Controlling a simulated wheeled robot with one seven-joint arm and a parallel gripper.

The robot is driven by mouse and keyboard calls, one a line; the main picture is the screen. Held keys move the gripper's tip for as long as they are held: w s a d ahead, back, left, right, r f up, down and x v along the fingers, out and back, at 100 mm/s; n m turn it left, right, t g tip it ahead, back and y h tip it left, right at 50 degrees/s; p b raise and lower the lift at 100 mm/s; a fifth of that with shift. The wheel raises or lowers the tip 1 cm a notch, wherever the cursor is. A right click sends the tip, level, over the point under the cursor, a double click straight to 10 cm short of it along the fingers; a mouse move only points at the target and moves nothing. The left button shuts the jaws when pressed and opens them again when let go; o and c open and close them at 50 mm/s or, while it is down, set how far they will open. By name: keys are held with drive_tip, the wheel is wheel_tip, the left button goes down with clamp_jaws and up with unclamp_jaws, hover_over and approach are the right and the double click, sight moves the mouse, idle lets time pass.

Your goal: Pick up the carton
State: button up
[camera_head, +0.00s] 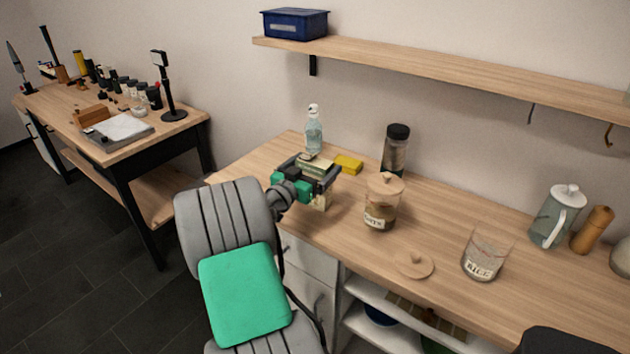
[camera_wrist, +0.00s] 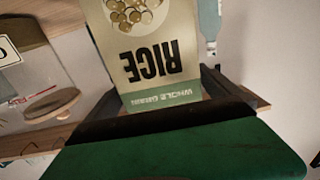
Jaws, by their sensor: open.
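The carton (camera_head: 321,201) stands on the wooden counter, at the left part of it in the head view, largely hidden by my gripper (camera_head: 319,171). In the wrist view the carton (camera_wrist: 155,60) is pale with a green band, "RICE" lettering upside down and a picture of round grains. My gripper is open at the carton, with its dark jaws appearing on either side of it. Whether the jaws touch the carton cannot be told.
A clear bottle (camera_head: 314,133) and a yellow sponge (camera_head: 348,164) are close behind the carton. A lidded jar (camera_head: 382,205), a dark-lidded jar (camera_head: 395,150), a loose wooden lid (camera_head: 413,263) and an open rice jar (camera_head: 485,256) stand to the right. A shelf (camera_head: 450,72) hangs above.

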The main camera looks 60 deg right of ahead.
drive_tip(key=c, duration=1.9)
